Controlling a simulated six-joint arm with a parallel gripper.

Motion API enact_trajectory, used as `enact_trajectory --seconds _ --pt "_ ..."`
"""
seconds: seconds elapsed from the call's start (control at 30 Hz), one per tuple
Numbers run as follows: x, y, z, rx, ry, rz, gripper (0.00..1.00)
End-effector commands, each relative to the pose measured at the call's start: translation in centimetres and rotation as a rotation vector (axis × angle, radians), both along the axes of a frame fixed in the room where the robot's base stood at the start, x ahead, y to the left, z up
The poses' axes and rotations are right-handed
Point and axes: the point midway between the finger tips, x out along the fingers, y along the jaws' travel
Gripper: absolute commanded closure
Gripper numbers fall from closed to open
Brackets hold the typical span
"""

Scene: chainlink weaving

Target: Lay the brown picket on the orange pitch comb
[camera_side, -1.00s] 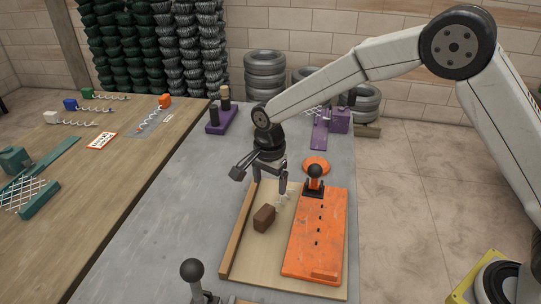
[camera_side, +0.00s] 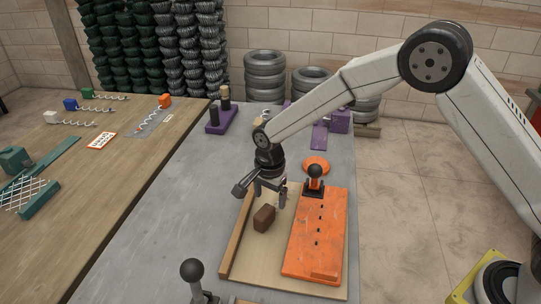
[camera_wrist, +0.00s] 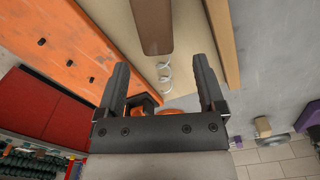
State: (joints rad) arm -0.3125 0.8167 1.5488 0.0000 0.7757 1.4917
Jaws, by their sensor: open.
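The brown picket (camera_side: 264,218) lies on the pale wooden tray, left of the orange pitch comb (camera_side: 318,240). Its brown block is at the top of the wrist view (camera_wrist: 152,22), and a thin pale wire coil (camera_wrist: 165,76) shows near its end. The comb is a flat orange board with a row of small dark pegs; it also fills the left of the wrist view (camera_wrist: 60,40). My gripper (camera_side: 270,194) is open and empty, just behind and above the brown block in the side view. In the wrist view its fingers (camera_wrist: 160,68) point toward the block, with the coil between them.
A brown wooden rail (camera_side: 238,236) edges the tray on the left. Another ball-topped lever (camera_side: 193,275) stands at front left.

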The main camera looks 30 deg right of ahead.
Motion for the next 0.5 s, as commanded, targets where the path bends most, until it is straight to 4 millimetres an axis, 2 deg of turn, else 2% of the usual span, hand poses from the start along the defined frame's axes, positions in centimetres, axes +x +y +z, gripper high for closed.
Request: enact_trajectory --seconds 0.3,0.5 --pt "-0.1 -0.1 -3.5 -0.001 0.002 0.0 0.12" --pt "-0.1 -0.1 -4.7 0.0 0.001 0.0 0.12"
